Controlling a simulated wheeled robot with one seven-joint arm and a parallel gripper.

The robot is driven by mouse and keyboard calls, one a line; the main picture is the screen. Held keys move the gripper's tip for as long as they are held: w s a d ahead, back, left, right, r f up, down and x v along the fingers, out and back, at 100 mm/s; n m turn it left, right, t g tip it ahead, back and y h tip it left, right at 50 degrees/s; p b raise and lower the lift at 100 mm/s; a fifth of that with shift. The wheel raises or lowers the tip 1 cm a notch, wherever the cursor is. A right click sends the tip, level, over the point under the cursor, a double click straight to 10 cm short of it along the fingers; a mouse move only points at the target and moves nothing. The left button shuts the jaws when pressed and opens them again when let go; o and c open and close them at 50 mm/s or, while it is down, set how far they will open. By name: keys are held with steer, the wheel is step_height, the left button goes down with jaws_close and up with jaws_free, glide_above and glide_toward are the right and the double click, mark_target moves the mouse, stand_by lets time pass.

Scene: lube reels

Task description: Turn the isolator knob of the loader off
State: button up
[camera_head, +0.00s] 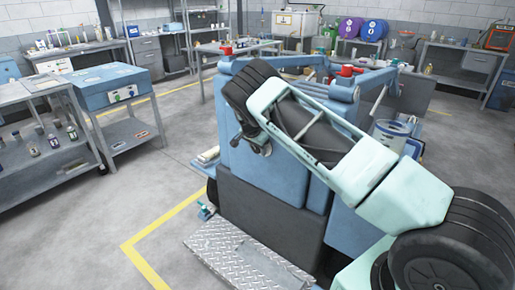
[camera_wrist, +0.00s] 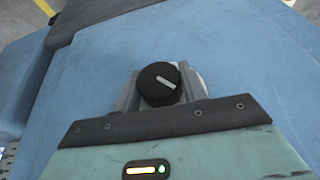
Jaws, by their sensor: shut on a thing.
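The isolator knob (camera_wrist: 159,84) is a round black knob with a white pointer line, on the blue body of the loader. In the wrist view its line slants from upper left to lower right. My gripper (camera_wrist: 160,92) is shut on the knob, with a grey finger on each side of it. A pale round plate shows partly behind the knob at right. In the head view the loader (camera_head: 262,172) stands in the middle, and my arm reaches across it. My gripper (camera_head: 256,143) shows small at the loader's near left side there; the knob is hidden.
A diamond-plate step (camera_head: 245,252) lies at the loader's near side. A yellow floor line (camera_head: 150,240) runs on the left. A blue cabinet (camera_head: 115,88) and a grey shelf cart (camera_head: 45,160) with bottles stand at left. The floor between them and the loader is clear.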

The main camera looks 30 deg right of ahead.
steer(key=shift+g, duration=0.5)
steer(key=o, duration=1)
steer(key=shift+b, duration=0.3)
steer(key=b+v, duration=0.1)
steer(key=v, duration=0.7)
steer(key=b+v, duration=0.1)
steer(key=v, duration=0.8)
steer(key=shift+a+b, duration=0.3)
steer(key=shift+b, duration=0.1)
steer(key=shift+a, duration=0.1)
